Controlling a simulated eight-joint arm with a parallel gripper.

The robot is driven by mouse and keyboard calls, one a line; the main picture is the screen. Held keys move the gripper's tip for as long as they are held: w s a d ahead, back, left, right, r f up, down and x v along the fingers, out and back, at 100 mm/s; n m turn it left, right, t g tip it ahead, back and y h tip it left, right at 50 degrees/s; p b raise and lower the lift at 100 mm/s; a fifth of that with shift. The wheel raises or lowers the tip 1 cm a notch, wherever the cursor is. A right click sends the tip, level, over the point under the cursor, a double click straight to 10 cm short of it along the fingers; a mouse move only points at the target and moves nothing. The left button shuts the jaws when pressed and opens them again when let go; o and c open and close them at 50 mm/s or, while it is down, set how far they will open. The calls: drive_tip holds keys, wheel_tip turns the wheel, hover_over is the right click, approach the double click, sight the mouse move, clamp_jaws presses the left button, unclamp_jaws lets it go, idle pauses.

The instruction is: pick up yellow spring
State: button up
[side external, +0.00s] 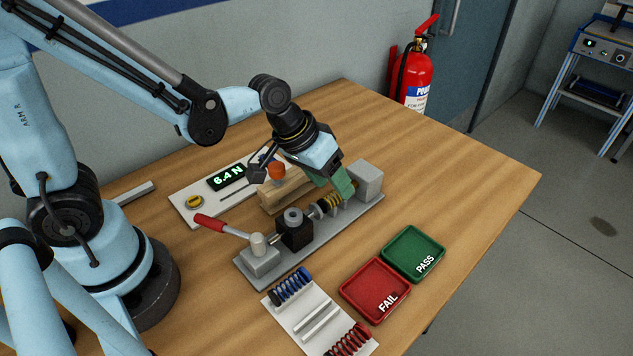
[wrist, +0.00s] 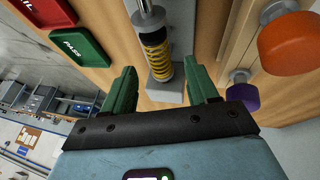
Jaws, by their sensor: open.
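The yellow spring (side external: 328,204) sits on a shaft in the grey test fixture (side external: 292,257), near the fixture's far end block. In the wrist view the yellow spring (wrist: 157,54) is upright in the picture, just beyond and between my fingertips. My gripper (side external: 338,183) is open above the fixture, and its green fingers partly hide the far side of the spring in the side view. In the wrist view my gripper (wrist: 163,82) has one green finger on each side of the spring's line, with clear gaps. Nothing is between the pads.
A wooden block (side external: 284,194) with an orange knob (side external: 277,171) stands close behind the fixture. A red-handled lever (side external: 222,226) rises at its near left. Red FAIL (side external: 374,291) and green PASS (side external: 413,253) trays lie right. A white spring holder (side external: 300,325) is in front.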

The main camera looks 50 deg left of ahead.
drive_tip(key=shift+x, duration=1.25)
clamp_jaws()
